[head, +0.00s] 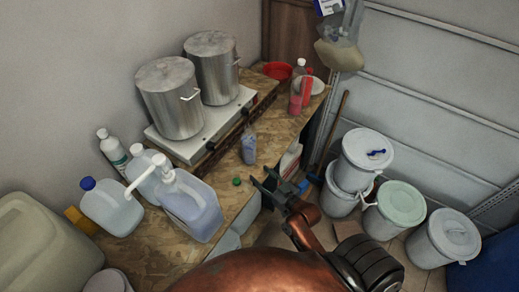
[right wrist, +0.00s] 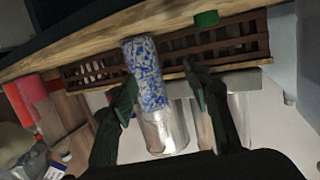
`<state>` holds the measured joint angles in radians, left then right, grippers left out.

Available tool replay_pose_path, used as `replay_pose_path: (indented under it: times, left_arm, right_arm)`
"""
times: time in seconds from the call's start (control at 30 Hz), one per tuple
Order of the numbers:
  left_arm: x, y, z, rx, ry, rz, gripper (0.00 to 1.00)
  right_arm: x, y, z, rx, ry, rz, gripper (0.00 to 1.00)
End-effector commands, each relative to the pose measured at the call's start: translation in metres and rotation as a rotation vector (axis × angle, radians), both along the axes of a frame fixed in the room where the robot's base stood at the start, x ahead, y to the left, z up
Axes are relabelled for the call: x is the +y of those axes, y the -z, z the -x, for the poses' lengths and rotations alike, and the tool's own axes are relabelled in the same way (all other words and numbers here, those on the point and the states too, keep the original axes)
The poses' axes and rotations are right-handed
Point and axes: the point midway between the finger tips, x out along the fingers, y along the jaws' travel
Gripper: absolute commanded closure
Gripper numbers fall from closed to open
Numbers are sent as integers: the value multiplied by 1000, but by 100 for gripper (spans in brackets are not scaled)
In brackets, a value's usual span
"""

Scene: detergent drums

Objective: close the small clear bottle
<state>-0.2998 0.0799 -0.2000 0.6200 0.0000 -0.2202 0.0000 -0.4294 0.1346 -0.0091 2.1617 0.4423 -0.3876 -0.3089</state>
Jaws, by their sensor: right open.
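The small clear bottle (head: 249,149), holding blue and white speckled contents, stands upright on the wooden worktop near its front edge. It also shows in the right wrist view (right wrist: 147,72), upside down in that picture. A green cap (head: 237,181) lies on the worktop apart from the bottle, nearer the front; it also shows in the right wrist view (right wrist: 207,18). My right gripper (head: 268,183) is open and empty by the worktop edge, right of the cap and nearer than the bottle. In the right wrist view its fingers (right wrist: 160,80) frame the bottle, which lies beyond them. My left gripper is not in view.
Two steel pots (head: 172,100) stand on a hotplate (head: 190,148) behind the bottle. Large jugs (head: 190,205) crowd the left of the worktop. A pink bottle (head: 297,90) and red bowl (head: 278,71) are at the far end. Lidded white buckets (head: 400,200) stand on the floor at right.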

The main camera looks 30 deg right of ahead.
Motion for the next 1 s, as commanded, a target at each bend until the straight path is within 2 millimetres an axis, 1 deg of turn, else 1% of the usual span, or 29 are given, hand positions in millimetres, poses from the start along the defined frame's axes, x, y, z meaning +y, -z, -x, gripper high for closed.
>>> replay_pose_path:
  times: [0.1,0.2,0.43,0.47,0.5,0.57,0.67,0.77,0.8,0.87,0.9,0.97,1.0]
  left_arm:
    - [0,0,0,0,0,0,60]
    - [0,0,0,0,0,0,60]
    - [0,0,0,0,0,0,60]
    - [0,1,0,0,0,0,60]
    - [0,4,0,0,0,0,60]
    - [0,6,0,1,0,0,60]
    - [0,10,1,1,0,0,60]
    - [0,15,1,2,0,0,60]
    - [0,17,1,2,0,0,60]
    - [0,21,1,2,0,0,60]
    - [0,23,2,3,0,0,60]
    - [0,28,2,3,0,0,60]
    - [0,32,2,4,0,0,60]
  right_arm:
    - [12,18,16,120,-30,13,55]
    - [17,30,28,203,-43,23,55]
    - [23,52,56,363,-54,43,55]
    - [22,61,58,378,-51,43,55]
    - [21,75,57,393,-47,39,55]
    - [20,95,58,413,-42,36,55]
    - [18,129,60,450,-30,31,55]
    - [16,169,66,497,-19,28,55]
    - [15,187,69,517,-15,27,55]
    - [15,218,76,553,-9,25,55]
    - [14,239,81,578,-4,24,55]
    - [14,276,92,622,3,24,55]
    - [14,304,102,657,9,25,55]
